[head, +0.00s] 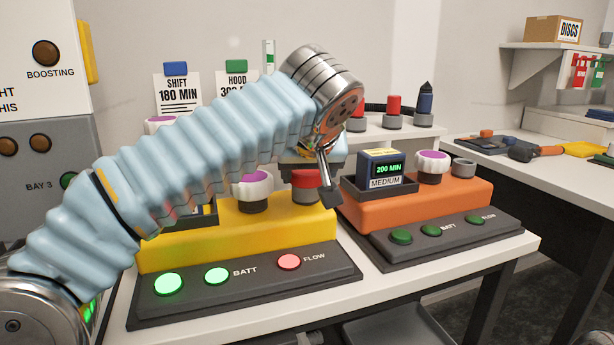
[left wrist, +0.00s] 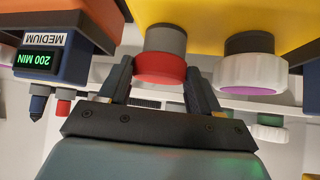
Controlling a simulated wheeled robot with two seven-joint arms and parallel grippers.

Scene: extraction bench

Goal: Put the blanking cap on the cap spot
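A red cap (head: 306,179) sits on a grey port at the right end of the yellow unit (head: 240,235). In the left wrist view the red cap (left wrist: 160,69) lies between the fingers of my left gripper (left wrist: 160,85), on its grey port (left wrist: 165,39). One finger is on each side, close to the cap. I cannot tell whether they touch it. In the head view my left gripper (head: 328,180) reaches down over the cap, one dark finger at its right; the other finger is hidden. My right gripper is not in view. I cannot make out a marked cap spot.
The orange unit (head: 420,205) stands to the right with a "200 MIN" block (head: 380,168), a purple-topped knob (head: 432,166) and a grey port (head: 464,167). A white-and-purple knob (head: 252,190) stands left of the red cap. More red-topped pieces (head: 394,108) stand behind.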

